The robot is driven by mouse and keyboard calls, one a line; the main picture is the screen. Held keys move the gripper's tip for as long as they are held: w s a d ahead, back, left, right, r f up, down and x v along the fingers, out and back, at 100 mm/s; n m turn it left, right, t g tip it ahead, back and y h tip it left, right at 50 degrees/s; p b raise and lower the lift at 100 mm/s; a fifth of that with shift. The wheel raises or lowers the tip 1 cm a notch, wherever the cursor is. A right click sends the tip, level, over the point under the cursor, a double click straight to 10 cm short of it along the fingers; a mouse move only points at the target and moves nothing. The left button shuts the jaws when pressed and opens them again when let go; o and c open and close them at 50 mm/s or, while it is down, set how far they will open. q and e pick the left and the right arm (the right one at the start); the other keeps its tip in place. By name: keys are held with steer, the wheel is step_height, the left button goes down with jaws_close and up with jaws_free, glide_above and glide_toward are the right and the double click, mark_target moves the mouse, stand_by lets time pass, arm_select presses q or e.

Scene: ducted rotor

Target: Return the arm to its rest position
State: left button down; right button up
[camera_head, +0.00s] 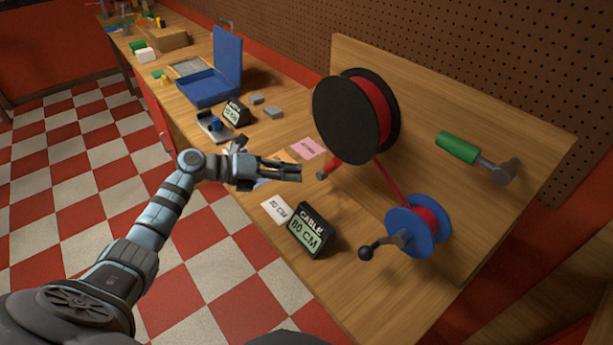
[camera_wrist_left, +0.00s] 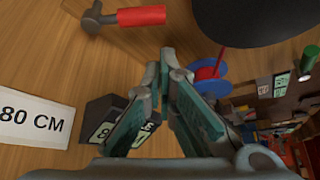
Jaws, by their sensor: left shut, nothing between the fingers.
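My left arm comes in from the lower left in the head view. Its gripper (camera_head: 298,171) is shut and empty above the bench edge, left of the large black reel. In the left wrist view the two fingers of the gripper (camera_wrist_left: 170,60) converge with nothing between them. The black reel (camera_head: 345,118) holds red cable, which runs down to a blue spool (camera_head: 398,232) with a crank. My right gripper is not in view.
A white 80 CM card (camera_head: 276,210) and a pink note (camera_head: 307,148) lie on the bench. A green-handled tool (camera_head: 458,147) is on the board at right. A second display (camera_head: 236,113) and an open blue case (camera_head: 203,90) stand farther back. The checkered floor (camera_head: 95,200) is clear.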

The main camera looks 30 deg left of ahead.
arm_select(q)
steer(key=shift+w+d+f, duration=0.1)
steer(key=shift+w+d, duration=0.1)
steer(key=shift+w, duration=0.15)
